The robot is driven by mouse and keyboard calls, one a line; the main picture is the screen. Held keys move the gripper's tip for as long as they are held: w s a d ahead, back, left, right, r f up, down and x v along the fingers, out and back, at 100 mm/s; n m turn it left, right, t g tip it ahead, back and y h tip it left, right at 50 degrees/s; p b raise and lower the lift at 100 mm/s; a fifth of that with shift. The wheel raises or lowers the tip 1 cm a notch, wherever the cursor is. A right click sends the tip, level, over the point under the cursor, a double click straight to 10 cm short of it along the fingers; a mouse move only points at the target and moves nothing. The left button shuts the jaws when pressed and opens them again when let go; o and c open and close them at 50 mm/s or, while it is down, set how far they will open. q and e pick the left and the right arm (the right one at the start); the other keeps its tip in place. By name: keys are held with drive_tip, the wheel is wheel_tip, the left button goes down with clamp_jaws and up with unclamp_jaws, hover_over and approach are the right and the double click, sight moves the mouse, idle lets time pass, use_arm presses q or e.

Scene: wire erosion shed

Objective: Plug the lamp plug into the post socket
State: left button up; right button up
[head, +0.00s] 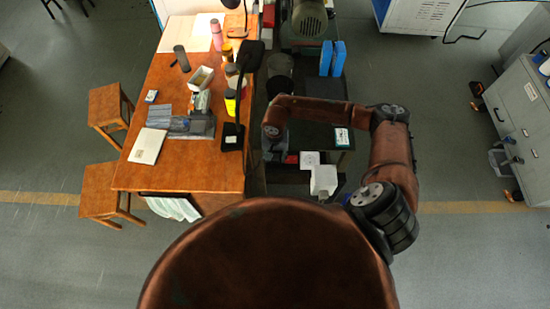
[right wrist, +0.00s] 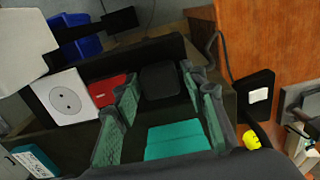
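The socket (right wrist: 65,97) is a white square plate with a round recess, left of my right gripper in the right wrist view. In the head view the white socket plate (head: 310,159) lies below my right forearm. My right gripper (right wrist: 160,95) has its green-padded fingers spread, with nothing visibly clamped between them. In the head view it is mostly hidden under the wrist (head: 272,146). The black desk lamp (head: 231,137) stands at the table's right edge. A dark cable (right wrist: 220,50) hangs by the wooden side. I cannot make out the lamp plug. My left gripper is out of view.
The wooden table (head: 180,175) holds bottles, a box and papers. A red item (right wrist: 108,90) lies next to the socket, and a white block (head: 323,180) stands close by. A teal rectangle (right wrist: 175,140) shows beyond the fingers. Blue binders (head: 325,60) stand farther back.

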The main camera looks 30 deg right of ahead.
drive_tip(key=shift+c, duration=0.2)
drive_tip(key=c, duration=0.8)
drive_tip(key=shift+r, duration=0.2)
drive_tip(key=shift+w+r, duration=0.1)
drive_tip(key=shift+r, duration=0.1)
wheel_tip(320, 180, up, 2)
drive_tip(key=shift+r+b, duration=0.1)
drive_tip(key=shift+b, duration=0.35)
drive_tip(key=s+a+r+b, duration=0.1)
drive_tip(key=s+a+r, duration=0.2)
drive_tip(key=s+a+r+b, duration=0.2)
drive_tip(key=s+r, duration=0.1)
drive_tip(key=s, duration=0.1)
drive_tip(key=s+a+r+b, duration=0.2)
drive_tip(key=s+a+r, duration=0.1)
drive_tip(key=s+r, duration=0.1)
drive_tip(key=shift+s+a, duration=0.1)
drive_tip(key=shift+a, duration=0.2)
